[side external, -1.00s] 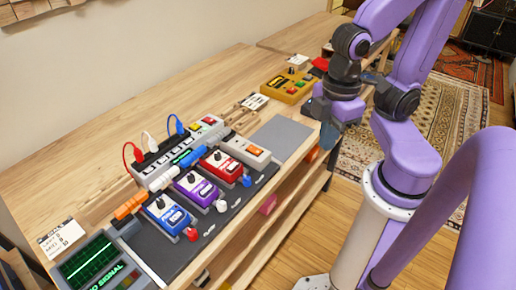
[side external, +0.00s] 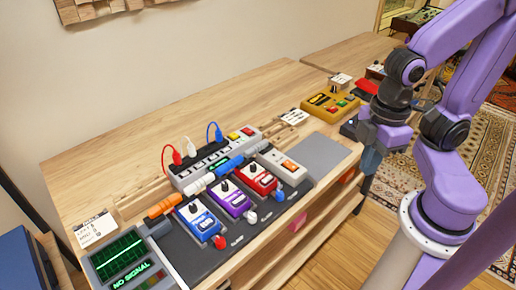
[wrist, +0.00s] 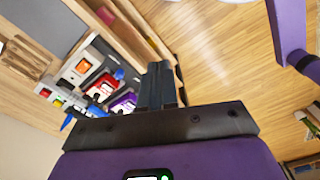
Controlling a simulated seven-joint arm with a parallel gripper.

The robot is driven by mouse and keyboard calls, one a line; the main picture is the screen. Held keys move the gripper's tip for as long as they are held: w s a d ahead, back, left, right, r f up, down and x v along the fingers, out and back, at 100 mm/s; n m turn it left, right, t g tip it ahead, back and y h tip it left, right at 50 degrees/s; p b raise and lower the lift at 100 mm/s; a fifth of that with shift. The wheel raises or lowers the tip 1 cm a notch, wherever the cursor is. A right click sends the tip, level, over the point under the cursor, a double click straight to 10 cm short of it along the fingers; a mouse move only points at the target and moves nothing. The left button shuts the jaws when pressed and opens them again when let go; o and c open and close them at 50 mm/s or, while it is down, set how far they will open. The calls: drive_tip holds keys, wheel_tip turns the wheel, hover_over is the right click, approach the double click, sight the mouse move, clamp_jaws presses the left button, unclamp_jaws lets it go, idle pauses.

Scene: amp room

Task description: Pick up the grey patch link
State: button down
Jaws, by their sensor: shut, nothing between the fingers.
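A row of patch links runs behind the pedals in the side view: an orange one (side external: 165,206), a pale grey-white one (side external: 198,187) and a blue one (side external: 228,167). The pale one lies behind the gap between the blue pedal (side external: 200,220) and the purple pedal (side external: 232,199); its exact shade is hard to tell. My gripper (side external: 370,162) hangs at the right end of the bench, well apart from the links. In the wrist view my gripper (wrist: 160,68) is shut and empty, its fingers together. The links are too small to tell apart there.
A red pedal (side external: 259,181) and a grey unit (side external: 284,164) continue the row. A power strip (side external: 215,158) with red, white and blue plugs stands behind. A yellow box (side external: 330,106) is farther right. A bare grey pad (side external: 319,152) lies near my gripper. A scope screen (side external: 122,258) stands front left.

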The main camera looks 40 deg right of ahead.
idle(0.4)
drive_tip(key=c, duration=0.9)
unclamp_jaws()
drive_tip(key=w+a+r+n+h, duration=0.1)
drive_tip(key=w+a, duration=0.3)
drive_tip(key=w, duration=0.5)
drive_tip(key=w+a+r+n+h, duration=0.1)
drive_tip(key=w+a+n, duration=0.15)
drive_tip(key=w, duration=0.55)
drive_tip(key=n+h, duration=0.2)
drive_tip(key=h, duration=0.1)
approach(254, 147)
drive_tip(key=x, duration=0.3)
drive_tip(key=shift+s+a+f, duration=0.1)
drive_tip(key=shift+s+f, duration=0.05)
drive_tip(key=shift+s, duration=0.1)
drive_tip(key=shift+x, duration=2.7)
